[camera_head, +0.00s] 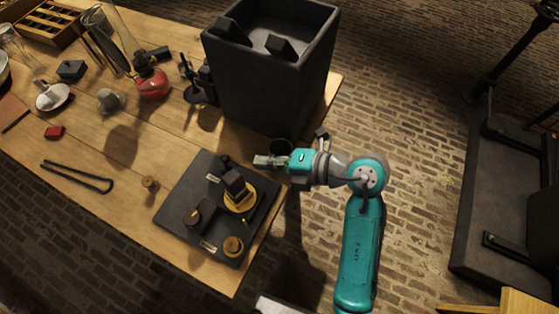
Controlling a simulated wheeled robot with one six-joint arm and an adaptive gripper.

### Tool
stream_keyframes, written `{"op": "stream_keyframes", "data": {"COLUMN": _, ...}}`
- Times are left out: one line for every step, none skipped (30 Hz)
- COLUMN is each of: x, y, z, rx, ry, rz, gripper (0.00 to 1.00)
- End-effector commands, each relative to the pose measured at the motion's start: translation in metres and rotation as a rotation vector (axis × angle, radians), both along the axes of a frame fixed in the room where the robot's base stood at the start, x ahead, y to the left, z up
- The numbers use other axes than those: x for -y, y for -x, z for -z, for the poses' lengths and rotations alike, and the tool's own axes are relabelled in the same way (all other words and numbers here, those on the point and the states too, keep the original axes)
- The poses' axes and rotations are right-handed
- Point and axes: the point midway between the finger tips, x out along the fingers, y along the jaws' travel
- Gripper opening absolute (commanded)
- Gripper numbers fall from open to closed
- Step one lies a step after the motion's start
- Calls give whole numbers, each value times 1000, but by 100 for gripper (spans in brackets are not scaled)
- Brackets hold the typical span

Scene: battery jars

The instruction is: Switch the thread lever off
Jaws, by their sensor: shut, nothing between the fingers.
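A dark board (184,190) lies on the near right part of the wooden table and carries several fittings. One is a brass ring (239,206) with a black upright piece (234,182) at it. A black block-like fitting (200,214) sits to its left and a round brass knob (233,246) sits near the front corner. Small pale labels (208,246) are on the board but too small to read. I cannot tell which fitting is the thread lever or how it is set. My gripper (259,161) is shut and empty, over the board's back right side, apparently touching nothing.
A large dark bin (268,92) stands on the table behind my gripper. A small wooden knob (150,184), black tongs (78,176) and a red flask (151,84) lie left. The table's right edge is close to the board, with brick floor beyond.

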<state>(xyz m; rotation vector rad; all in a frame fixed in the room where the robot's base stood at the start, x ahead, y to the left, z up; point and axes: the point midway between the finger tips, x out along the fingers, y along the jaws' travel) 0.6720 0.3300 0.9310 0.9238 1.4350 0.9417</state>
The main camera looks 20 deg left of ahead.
Motion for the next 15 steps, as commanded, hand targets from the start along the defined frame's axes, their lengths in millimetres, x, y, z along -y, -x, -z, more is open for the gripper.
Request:
{"op": "stream_keyframes", "data": {"x": -10, "y": 2, "z": 4, "rx": -2, "ry": 0, "rz": -5, "gripper": 0}}
{"op": "stream_keyframes", "data": {"x": -15, "y": 2, "z": 6, "rx": -2, "ry": 1, "rz": -5, "gripper": 0}}
{"op": "stream_keyframes", "data": {"x": -22, "y": 2, "z": 9, "rx": -1, "ry": 0, "rz": -4, "gripper": 0}}
{"op": "stream_keyframes", "data": {"x": -27, "y": 3, "z": 11, "rx": -1, "ry": 1, "rz": -4, "gripper": 0}}
{"op": "stream_keyframes", "data": {"x": -32, "y": 3, "z": 13, "rx": -1, "ry": 0, "rz": -4, "gripper": 0}}
{"op": "stream_keyframes", "data": {"x": -38, "y": 4, "z": 15, "rx": -1, "ry": 0, "rz": -4, "gripper": 0}}
{"op": "stream_keyframes", "data": {"x": -42, "y": 4, "z": 17, "rx": -1, "ry": 1, "rz": -3, "gripper": 0}}
{"op": "stream_keyframes", "data": {"x": -46, "y": 4, "z": 18, "rx": 0, "ry": 0, "rz": -3, "gripper": 0}}
{"op": "stream_keyframes", "data": {"x": -51, "y": 4, "z": 20, "rx": -1, "ry": 0, "rz": -3, "gripper": 0}}
{"op": "stream_keyframes", "data": {"x": -54, "y": 4, "z": 21, "rx": -1, "ry": 0, "rz": -3, "gripper": 0}}
{"op": "stream_keyframes", "data": {"x": -57, "y": 4, "z": 22, "rx": -1, "ry": 0, "rz": -2, "gripper": 0}}
{"op": "stream_keyframes", "data": {"x": -60, "y": 4, "z": 24, "rx": -1, "ry": -1, "rz": -2, "gripper": 0}}
{"op": "stream_keyframes", "data": {"x": -63, "y": 4, "z": 24, "rx": 1, "ry": -1, "rz": -1, "gripper": 0}}
{"op": "stream_keyframes", "data": {"x": -64, "y": 4, "z": 25, "rx": 1, "ry": 0, "rz": -1, "gripper": 0}}
{"op": "stream_keyframes", "data": {"x": -66, "y": 4, "z": 26, "rx": 0, "ry": 0, "rz": -1, "gripper": 0}}
